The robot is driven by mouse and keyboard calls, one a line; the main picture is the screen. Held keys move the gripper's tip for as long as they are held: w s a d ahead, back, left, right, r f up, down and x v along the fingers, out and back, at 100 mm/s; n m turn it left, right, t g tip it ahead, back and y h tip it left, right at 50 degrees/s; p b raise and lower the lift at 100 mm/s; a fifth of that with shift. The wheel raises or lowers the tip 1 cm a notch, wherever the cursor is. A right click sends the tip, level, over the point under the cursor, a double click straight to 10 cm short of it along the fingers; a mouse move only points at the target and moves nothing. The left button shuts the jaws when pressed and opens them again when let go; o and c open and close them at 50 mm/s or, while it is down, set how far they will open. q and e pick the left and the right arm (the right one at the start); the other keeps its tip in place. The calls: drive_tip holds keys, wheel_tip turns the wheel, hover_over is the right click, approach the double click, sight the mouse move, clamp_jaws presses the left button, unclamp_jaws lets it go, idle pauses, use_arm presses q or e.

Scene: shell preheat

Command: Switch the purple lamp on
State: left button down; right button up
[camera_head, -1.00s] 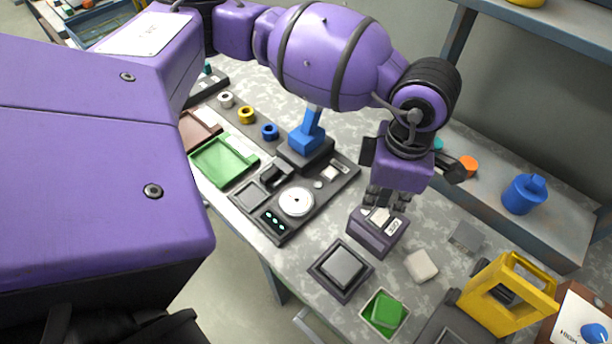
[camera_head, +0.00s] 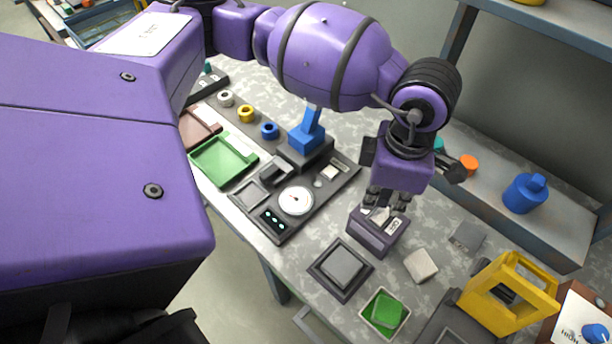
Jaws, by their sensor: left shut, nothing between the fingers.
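A dark purple box (camera_head: 374,239) with a pale switch-like top and a small white label stands on the speckled bench, right of the middle. It looks like the purple lamp's switch unit, but I cannot make out a lit lamp. My left gripper (camera_head: 385,208) points down directly over the top of this box. Its fingers are shut and empty, with the tips at or just above the top face; whether they touch it I cannot tell. The fingers partly hide the switch. My right gripper is out of view.
A grey panel with a round white gauge (camera_head: 296,201) and a blue lever (camera_head: 308,133) lies to the left. A grey square pad (camera_head: 341,265), a green block (camera_head: 386,311) in a tray, and a yellow frame (camera_head: 510,293) stand nearer.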

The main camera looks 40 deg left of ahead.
sight(379, 212)
use_arm(q)
drive_tip(key=shift+s+f+b, duration=0.15)
drive_tip(key=shift+f+b, duration=0.3)
drive_tip(key=shift+f, duration=0.55)
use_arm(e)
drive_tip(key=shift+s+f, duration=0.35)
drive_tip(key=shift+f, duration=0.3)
use_arm(q)
drive_tip(key=shift+r, duration=0.1)
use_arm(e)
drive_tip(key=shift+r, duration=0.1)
use_arm(q)
drive_tip(key=shift+r+p, duration=1.8)
drive_tip(key=shift+r, duration=1.8)
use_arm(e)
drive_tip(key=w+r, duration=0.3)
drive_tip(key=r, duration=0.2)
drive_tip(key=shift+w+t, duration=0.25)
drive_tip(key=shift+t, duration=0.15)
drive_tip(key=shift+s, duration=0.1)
